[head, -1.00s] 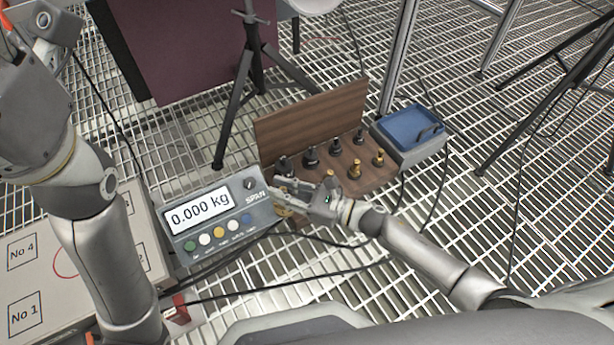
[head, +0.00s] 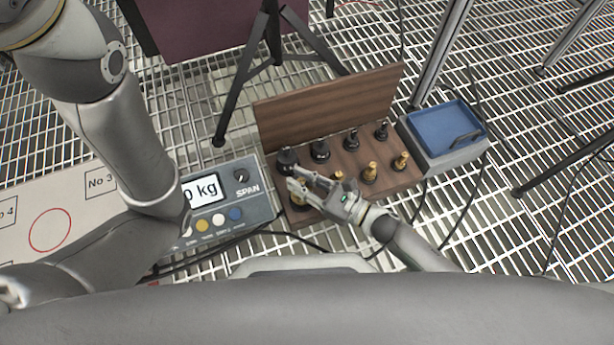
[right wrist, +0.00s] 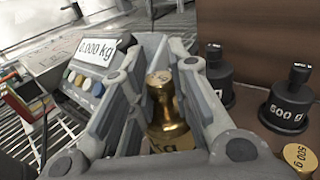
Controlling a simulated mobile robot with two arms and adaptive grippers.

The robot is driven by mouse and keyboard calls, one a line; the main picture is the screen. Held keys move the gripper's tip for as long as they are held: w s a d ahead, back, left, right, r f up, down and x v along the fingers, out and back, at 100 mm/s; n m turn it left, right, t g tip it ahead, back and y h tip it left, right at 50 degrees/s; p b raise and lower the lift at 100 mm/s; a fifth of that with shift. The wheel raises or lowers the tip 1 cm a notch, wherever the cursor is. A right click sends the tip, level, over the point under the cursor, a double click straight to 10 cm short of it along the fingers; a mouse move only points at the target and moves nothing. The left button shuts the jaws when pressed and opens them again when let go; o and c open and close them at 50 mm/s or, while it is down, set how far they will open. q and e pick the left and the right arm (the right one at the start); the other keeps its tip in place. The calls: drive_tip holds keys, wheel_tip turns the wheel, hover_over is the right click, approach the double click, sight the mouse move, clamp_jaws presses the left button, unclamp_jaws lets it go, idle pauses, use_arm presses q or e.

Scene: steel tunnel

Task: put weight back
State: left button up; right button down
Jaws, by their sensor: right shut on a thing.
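My right gripper (head: 293,183) is at the front left corner of the wooden weight rack (head: 345,103), shut on a brass weight (head: 299,201). In the right wrist view the brass weight (right wrist: 166,105) stands upright between the fingers, with "kg" partly readable on it. I cannot tell whether its base touches the rack. Several black weights, such as the far left one (head: 287,161), stand in the rack's back row. Smaller brass weights, such as the middle one (head: 369,172), stand in the front row. My left arm shows at the left, but its gripper is out of view.
The scale display (head: 222,203) stands left of the rack, partly hidden by my left arm; it reads 0.000 kg in the wrist view. A blue-topped scale (head: 446,128) stands right of the rack. A tripod (head: 270,50) rises behind. Cables cross the grated floor in front.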

drive_tip(key=shift+a+f, duration=0.15)
drive_tip(key=shift+f, duration=0.45)
drive_tip(key=shift+f+b, duration=0.1)
drive_tip(key=shift+b, duration=0.2)
drive_tip(key=shift+f, duration=0.15)
drive_tip(key=c, duration=1.3)
unclamp_jaws()
drive_tip(key=shift+f, duration=0.1)
drive_tip(key=shift+c, duration=0.2)
